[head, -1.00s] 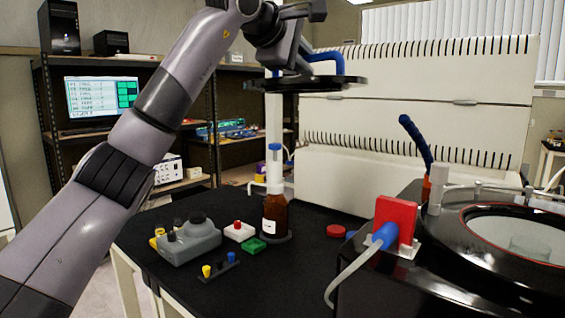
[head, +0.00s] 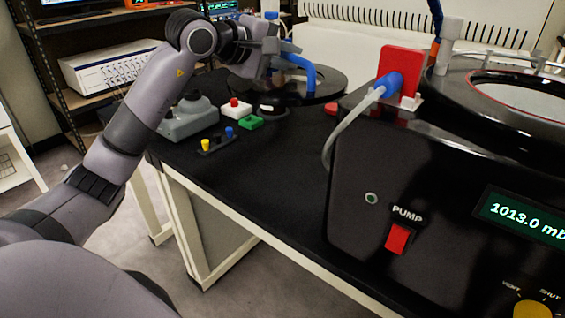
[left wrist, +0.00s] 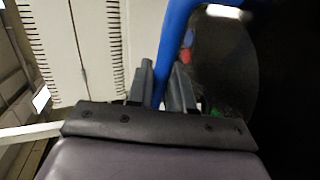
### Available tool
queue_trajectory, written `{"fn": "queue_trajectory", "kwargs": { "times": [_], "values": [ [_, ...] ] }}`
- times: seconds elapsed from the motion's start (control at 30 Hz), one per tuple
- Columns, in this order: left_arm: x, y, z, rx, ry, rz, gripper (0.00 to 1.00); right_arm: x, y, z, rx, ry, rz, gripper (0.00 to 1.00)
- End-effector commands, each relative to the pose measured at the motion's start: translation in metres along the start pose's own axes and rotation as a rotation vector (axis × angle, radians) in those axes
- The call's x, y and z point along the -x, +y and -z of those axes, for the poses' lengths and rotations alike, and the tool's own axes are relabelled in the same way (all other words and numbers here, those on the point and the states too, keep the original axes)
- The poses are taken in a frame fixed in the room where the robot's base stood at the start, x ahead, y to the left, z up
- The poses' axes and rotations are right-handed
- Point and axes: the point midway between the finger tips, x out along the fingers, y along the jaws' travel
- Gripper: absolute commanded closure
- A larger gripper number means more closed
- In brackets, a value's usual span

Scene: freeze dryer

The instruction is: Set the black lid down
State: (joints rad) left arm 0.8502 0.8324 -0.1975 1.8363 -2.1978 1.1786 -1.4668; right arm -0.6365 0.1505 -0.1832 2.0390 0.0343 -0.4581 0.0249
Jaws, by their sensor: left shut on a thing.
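The black lid (head: 325,88) is a wide dark disc with a bent blue handle (head: 300,66). My left gripper (head: 274,50) is shut on this handle. In the left wrist view the two fingers (left wrist: 165,82) pinch the blue handle (left wrist: 178,25), and the lid (left wrist: 235,65) shows as a dark round face at right. The lid is over the back part of the black bench (head: 260,170); whether it touches the bench top cannot be told. The brown bottle is mostly hidden behind the lid and gripper. My right gripper is not in view.
A grey device (head: 188,118), a white block with a red button (head: 236,109), a green block (head: 251,122) and a strip with coloured knobs (head: 217,142) stand left of the lid. The black pump unit (head: 430,190) and red box (head: 402,72) stand right. The bench front is clear.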

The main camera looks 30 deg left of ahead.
Motion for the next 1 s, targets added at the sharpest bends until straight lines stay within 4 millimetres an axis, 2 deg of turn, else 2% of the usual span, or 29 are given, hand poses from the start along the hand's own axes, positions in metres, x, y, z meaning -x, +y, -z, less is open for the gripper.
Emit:
{"fn": "queue_trajectory", "kwargs": {
  "times": [0.17,0.33,0.57,0.8,1.0],
  "values": [
    [0.006,-0.015,-0.002,-0.007,-0.005,-0.008,1.00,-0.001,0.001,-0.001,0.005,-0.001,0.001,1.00],
    [0.002,-0.032,-0.003,-0.006,-0.008,-0.006,1.00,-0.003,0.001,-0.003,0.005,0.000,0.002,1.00],
    [-0.013,-0.076,-0.006,-0.002,-0.009,-0.004,1.00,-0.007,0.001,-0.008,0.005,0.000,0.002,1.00],
    [-0.032,-0.129,-0.009,-0.002,-0.008,-0.004,1.00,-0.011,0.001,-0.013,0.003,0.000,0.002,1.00],
    [-0.043,-0.159,-0.011,-0.004,-0.006,-0.007,1.00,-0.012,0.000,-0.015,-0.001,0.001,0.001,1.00]
  ]
}}
